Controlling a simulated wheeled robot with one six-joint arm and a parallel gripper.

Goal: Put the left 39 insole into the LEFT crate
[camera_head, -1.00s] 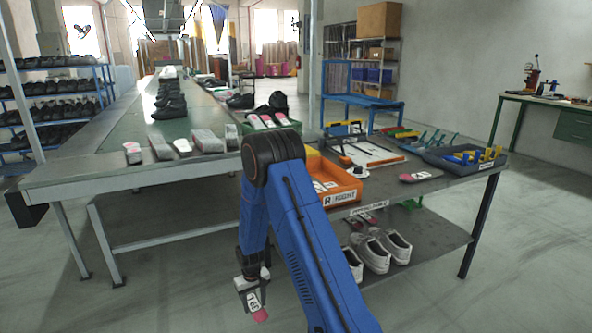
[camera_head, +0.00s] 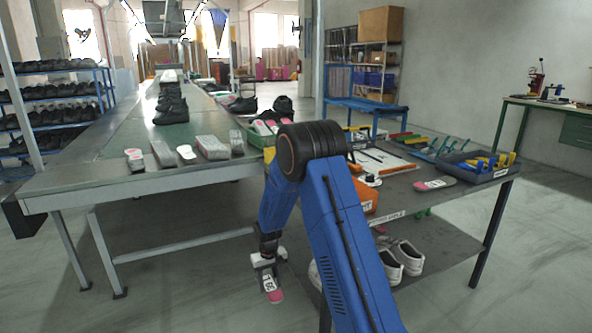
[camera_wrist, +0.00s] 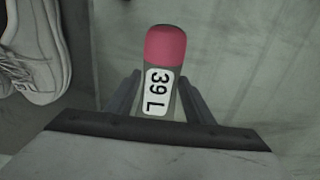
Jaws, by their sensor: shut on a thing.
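My gripper (camera_head: 266,262) hangs low in front of the work table and is shut on an insole (camera_head: 272,288). In the wrist view the same insole (camera_wrist: 160,70) shows a pink end and a white label reading "39 L", between the two fingers of my gripper (camera_wrist: 160,95). It hangs over the floor, apart from the table. A green crate (camera_head: 254,138) with insoles in it stands on the table behind my arm. No crate label reading LEFT is legible.
Another pink-marked insole (camera_head: 435,184) lies on the table's right part, near a dark tray (camera_head: 478,176) with yellow and blue pieces. Grey blocks (camera_head: 212,148) and insoles line the left table edge.

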